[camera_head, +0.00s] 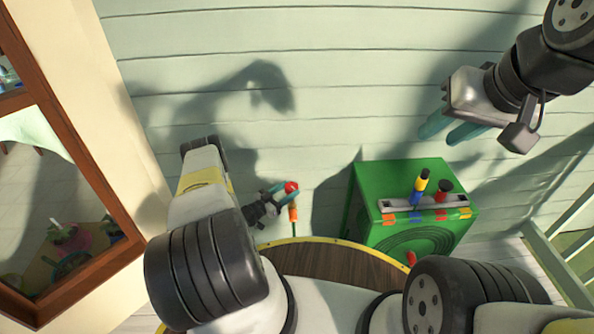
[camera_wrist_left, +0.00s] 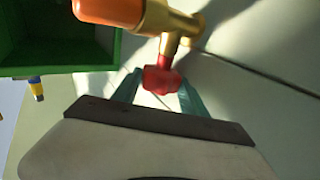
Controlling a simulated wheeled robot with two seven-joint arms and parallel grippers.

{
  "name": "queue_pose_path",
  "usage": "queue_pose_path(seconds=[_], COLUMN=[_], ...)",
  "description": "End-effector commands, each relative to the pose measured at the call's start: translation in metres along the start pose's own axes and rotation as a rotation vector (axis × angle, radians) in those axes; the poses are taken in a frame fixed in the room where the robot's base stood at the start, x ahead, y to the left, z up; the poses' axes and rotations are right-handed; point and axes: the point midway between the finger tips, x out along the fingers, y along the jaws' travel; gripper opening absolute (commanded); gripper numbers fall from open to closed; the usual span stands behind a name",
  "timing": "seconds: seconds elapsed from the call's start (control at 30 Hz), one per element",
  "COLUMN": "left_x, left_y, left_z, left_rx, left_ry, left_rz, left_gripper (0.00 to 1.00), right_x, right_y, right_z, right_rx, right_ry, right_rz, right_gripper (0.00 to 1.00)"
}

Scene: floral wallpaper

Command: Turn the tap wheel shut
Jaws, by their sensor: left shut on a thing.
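The red tap wheel (camera_head: 292,187) is at the wall in the head view, with an orange hose fitting (camera_head: 293,213) below it. In the left wrist view the wheel (camera_wrist_left: 161,80) sits on the red stem of a brass tap (camera_wrist_left: 170,25), with the orange fitting (camera_wrist_left: 108,10) at its side. My left gripper (camera_head: 281,191) is shut on the wheel. In the left wrist view the teal fingers of this gripper (camera_wrist_left: 160,92) lie on either side of it. My right gripper (camera_head: 448,131) is open and empty at the upper right, in front of the wall.
A brown-framed window (camera_head: 85,170) is at the left. A pale railing (camera_head: 555,245) is at the right.

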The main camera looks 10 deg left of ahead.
Motion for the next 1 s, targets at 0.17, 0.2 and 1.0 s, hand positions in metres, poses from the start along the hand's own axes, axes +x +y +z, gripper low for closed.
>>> queue_pose_path(seconds=[0.17, 0.2, 1.0], left_x=[0.0002, 0.0001, 0.0022], left_y=[-0.0044, -0.0049, -0.0096], left_z=[0.0010, 0.0013, 0.0010], left_rx=[0.008, 0.007, 0.000], left_ry=[-0.002, -0.002, 0.000], left_rz=[0.170, 0.208, 0.535], left_gripper=[0.10, 0.10, 0.11], right_x=[0.0000, 0.0000, 0.0000], right_y=[0.0000, 0.0000, 0.0000], right_z=[0.0000, 0.0000, 0.0000], right_rx=[0.000, 0.000, 0.000], right_ry=[0.000, 0.000, 0.000], right_rz=[0.000, 0.000, 0.000], right_gripper=[0.36, 0.36, 0.36])
